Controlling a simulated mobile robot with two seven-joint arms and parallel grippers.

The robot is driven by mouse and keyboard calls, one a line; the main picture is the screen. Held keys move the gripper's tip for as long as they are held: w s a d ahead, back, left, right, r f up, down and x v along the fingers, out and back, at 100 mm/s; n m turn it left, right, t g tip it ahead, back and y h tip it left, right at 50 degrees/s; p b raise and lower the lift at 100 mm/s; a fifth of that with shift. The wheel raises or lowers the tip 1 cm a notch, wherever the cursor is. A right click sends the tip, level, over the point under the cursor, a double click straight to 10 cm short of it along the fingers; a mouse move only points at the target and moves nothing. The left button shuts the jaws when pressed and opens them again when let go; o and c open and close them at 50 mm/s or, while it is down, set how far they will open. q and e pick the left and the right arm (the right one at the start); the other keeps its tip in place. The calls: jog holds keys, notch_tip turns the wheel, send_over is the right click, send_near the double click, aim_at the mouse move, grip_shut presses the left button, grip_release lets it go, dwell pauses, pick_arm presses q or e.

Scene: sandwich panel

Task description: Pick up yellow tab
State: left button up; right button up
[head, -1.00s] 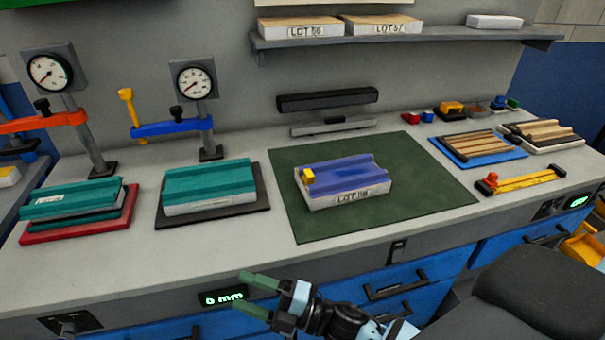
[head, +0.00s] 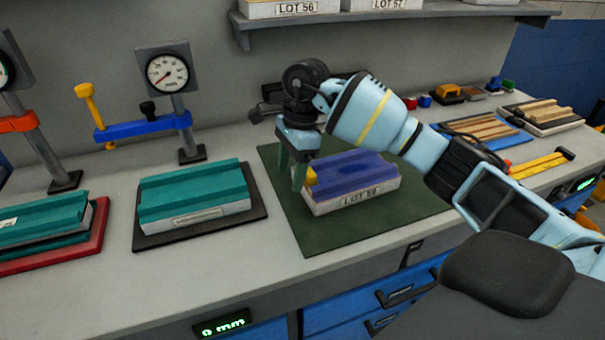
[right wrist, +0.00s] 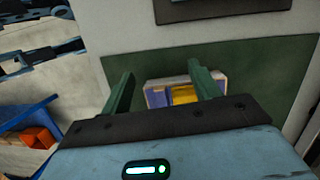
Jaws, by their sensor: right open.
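The yellow tab (head: 311,177) sits at the left end of a blue-purple channelled piece (head: 350,172) on a white block labelled LOT (head: 356,194). My right gripper (head: 292,178) points down with green fingers at that left end, close to the tab. In the right wrist view the yellow tab (right wrist: 183,95) shows between the two spread fingers of the right gripper (right wrist: 160,78), nearer the right one. The right gripper is open and holds nothing. Whether a finger touches the tab cannot be told. My left gripper is not in view.
The block lies on a dark green mat (head: 325,236). A teal panel on a dark base (head: 200,233) stands to the left, with a gauge stand (head: 168,75) and blue clamp (head: 140,128) behind. Wooden strips on a blue board (head: 490,143) lie at right.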

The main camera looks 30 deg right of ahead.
aim_at(310, 172)
jog(key=d+r+h, duration=0.1)
jog(key=d, duration=0.1)
jog(key=w+d+r, duration=0.1)
jog(key=d+r, duration=0.1)
jog(key=d+r+h, duration=0.1)
jog(key=d, duration=0.1)
jog(key=shift+w+d+r+h, duration=0.1)
jog(key=shift+w+r+h, duration=0.2)
jog(key=shift+w+r, duration=0.05)
jog(key=shift+s+f, duration=0.1)
jog(key=shift+f, duration=0.1)
notch_tip(310, 172, down, 2)
jog(key=shift+f, duration=2.4)
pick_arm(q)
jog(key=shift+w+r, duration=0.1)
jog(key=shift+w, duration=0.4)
pick_arm(e)
jog(key=shift+f, duration=0.3)
jog(key=c, duration=1.1)
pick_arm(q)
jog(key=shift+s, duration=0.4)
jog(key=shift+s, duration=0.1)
